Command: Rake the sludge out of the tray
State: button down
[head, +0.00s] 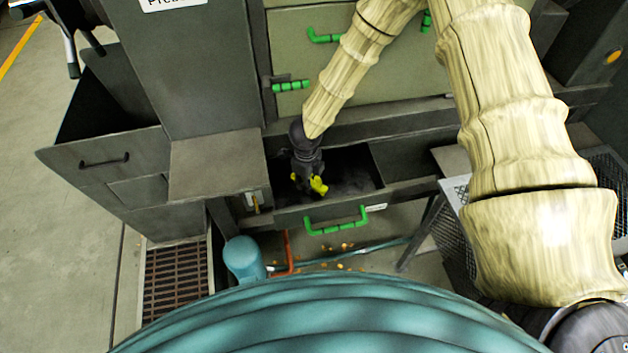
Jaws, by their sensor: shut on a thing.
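The tray (376,207) is a dark open drawer below the pale green machine panel, with a green handle (336,221) on its front. Dark sludge (350,172) covers the part of its floor that I can see. My gripper (310,183), dark with yellow fingertips, points down into the left half of the tray. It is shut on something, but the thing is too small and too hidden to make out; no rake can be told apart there. The wrist and gripper cover the tray's left back part. I cannot tell whether the gripper touches the sludge.
A grey box ledge (215,165) stands close left of the tray. Green handles (291,86) stick out of the panel above. A blue-green cylinder (243,260) and an orange pipe (288,252) stand below in front. Orange crumbs lie on the floor. A mesh stand (456,232) is at right.

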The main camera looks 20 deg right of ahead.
jog(key=shift+a, duration=0.45)
jog(key=shift+r+p, duration=0.45)
jog(key=shift+p, duration=0.05)
notch_tip(320, 180, up, 2)
jog(key=shift+r+p, duration=0.1)
jog(key=shift+p, duration=0.25)
jog(key=shift+s+r+p, duration=0.1)
jog(key=shift+r+p, duration=0.5)
jog(key=shift+r, duration=0.05)
jog(key=shift+r+p, duration=1.6)
jog(key=shift+r, duration=0.4)
